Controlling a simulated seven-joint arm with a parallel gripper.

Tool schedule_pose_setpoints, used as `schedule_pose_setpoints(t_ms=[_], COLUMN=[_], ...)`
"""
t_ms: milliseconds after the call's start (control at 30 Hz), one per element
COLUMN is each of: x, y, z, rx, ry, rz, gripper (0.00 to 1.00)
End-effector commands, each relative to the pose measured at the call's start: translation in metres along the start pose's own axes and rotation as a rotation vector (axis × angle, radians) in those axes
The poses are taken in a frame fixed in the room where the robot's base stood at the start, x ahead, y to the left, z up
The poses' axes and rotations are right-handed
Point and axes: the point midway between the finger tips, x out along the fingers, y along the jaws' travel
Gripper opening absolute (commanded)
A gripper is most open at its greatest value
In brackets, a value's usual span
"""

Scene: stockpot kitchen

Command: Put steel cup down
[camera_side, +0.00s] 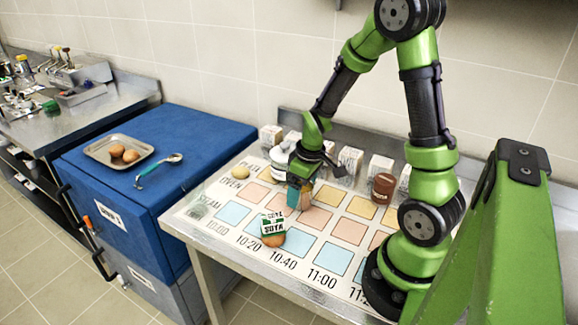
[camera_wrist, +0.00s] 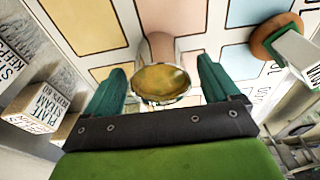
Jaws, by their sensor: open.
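The steel cup (camera_wrist: 160,84) is round with a bright rim and a yellowish-brown inside in the wrist view. It stands between the two teal fingers of my gripper (camera_wrist: 160,78), with gaps on both sides. In the side view my gripper (camera_side: 299,196) points down over the middle of the printed mat (camera_side: 214,240). The cup (camera_side: 305,198) is partly hidden there by the fingers and seems to rest on the mat near a peach square. The gripper is open around the cup.
A green-and-white SOYA label piece (camera_side: 272,224) on a brown round base stands in front. A white jar (camera_side: 283,160), several white boxes (camera_side: 349,160) and a brown jar (camera_side: 383,187) line the back. A tray (camera_side: 96,153) and ladle (camera_side: 158,170) lie on the blue cabinet.

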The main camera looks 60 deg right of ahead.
Motion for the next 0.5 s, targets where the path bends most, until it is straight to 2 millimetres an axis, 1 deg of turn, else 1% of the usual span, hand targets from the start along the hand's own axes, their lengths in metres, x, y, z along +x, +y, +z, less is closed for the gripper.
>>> schedule_pose_setpoints(t_ms=[33,300,400,500], x=[-0.011,-0.069,-0.085,-0.096], y=[0.000,0.000,0.000,0.000], z=[-0.001,-0.001,-0.001,-0.001], rx=[0.000,0.000,0.001,0.000], ry=[0.007,0.008,0.005,0.003], rz=[0.002,0.003,0.002,0.001], gripper=[0.89,0.89,0.89,0.89])
